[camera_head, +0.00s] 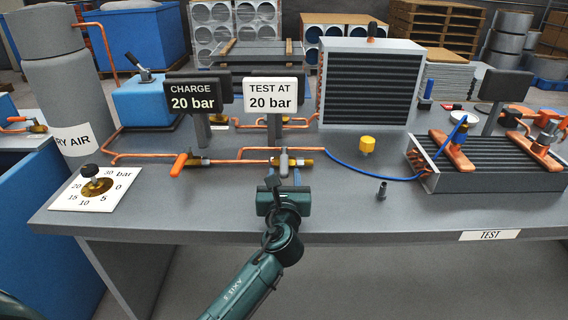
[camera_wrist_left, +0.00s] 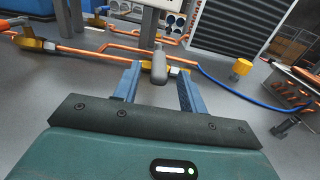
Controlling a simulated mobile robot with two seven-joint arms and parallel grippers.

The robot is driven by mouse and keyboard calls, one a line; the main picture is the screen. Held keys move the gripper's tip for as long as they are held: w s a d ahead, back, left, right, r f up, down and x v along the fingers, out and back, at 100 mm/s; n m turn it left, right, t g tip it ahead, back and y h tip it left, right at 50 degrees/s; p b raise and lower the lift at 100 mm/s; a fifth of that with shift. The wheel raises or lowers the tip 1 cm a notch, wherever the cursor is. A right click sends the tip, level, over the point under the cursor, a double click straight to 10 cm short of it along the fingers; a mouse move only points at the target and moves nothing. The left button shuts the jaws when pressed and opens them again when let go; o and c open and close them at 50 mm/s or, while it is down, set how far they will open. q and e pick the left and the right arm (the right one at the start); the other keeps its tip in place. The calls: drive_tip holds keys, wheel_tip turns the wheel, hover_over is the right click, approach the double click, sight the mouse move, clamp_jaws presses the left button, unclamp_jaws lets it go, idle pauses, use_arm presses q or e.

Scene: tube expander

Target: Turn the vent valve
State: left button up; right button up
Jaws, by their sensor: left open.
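A valve with a grey lever handle (camera_head: 284,162) sits on the copper pipe in front of the "TEST AT 20 bar" sign. A second valve with an orange handle (camera_head: 180,165) sits on the same pipe to its left. I read no label naming either as the vent valve. My left gripper (camera_head: 284,181) is open just in front of the grey-handled valve. In the left wrist view, the grey handle (camera_wrist_left: 159,66) stands in the gap between my two blue fingers, with space on both sides; contact is not visible. My right gripper is not in view.
A blue hose (camera_head: 345,167) runs right to a finned coil (camera_head: 490,175) with orange fittings. A yellow cap (camera_head: 367,144) and a small dark fitting (camera_head: 382,190) stand right of my gripper. The table's front is mostly clear.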

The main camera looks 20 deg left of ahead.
sight(284, 154)
use_arm(q)
drive_tip(key=x, duration=0.6)
drive_tip(key=shift+b, duration=0.3)
drive_tip(key=shift+c, duration=0.2)
clamp_jaws()
